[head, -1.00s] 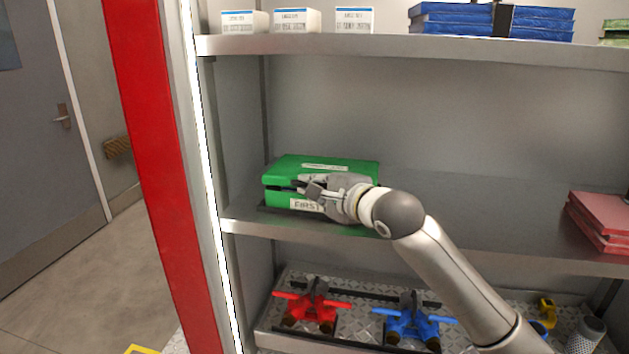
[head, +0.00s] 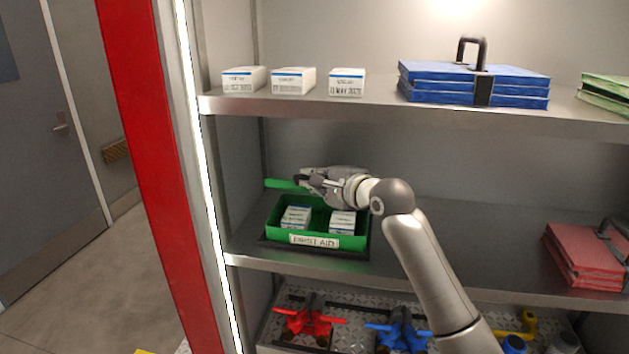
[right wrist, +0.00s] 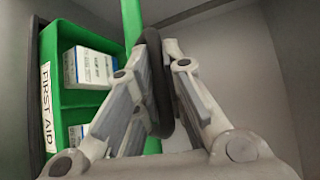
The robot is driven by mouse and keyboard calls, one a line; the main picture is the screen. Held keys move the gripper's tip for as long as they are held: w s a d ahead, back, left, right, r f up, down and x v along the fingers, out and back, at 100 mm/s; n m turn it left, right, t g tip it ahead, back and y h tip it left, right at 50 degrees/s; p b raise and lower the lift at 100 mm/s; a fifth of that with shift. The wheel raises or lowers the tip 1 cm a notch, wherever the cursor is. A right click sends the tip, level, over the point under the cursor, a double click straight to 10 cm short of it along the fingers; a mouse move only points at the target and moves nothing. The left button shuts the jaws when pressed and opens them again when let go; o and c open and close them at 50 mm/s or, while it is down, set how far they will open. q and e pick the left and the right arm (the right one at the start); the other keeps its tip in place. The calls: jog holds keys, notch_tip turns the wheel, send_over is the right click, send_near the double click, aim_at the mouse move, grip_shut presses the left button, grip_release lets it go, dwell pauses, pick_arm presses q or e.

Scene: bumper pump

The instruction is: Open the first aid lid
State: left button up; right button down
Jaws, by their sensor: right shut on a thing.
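The green first aid box (head: 352,243) sits on the middle shelf with its top open. Its "FIRST AID" label faces front. Its green lid (head: 284,184) stands raised at the back, and my gripper hides much of it. The lid shows edge-on in the right wrist view (right wrist: 131,22). My right gripper (head: 308,180) is above the rear of the box. In the right wrist view, my right gripper (right wrist: 160,65) is shut on the black lid handle (right wrist: 158,85). My left gripper is out of view.
White cartons (head: 296,215) lie in the box's compartments. The upper shelf (head: 380,112) holds white cartons and blue cases (head: 440,88). Red cases (head: 580,258) are at the right. Red (head: 309,322) and blue (head: 402,332) valves are below.

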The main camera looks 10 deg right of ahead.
jog(key=shift+w+r, duration=0.25)
jog(key=shift+r, duration=0.2)
jog(key=c, duration=1.5)
grip_release()
jog(key=shift+s, duration=0.1)
jog(key=shift+f, duration=0.1)
jog(key=v, duration=1.2)
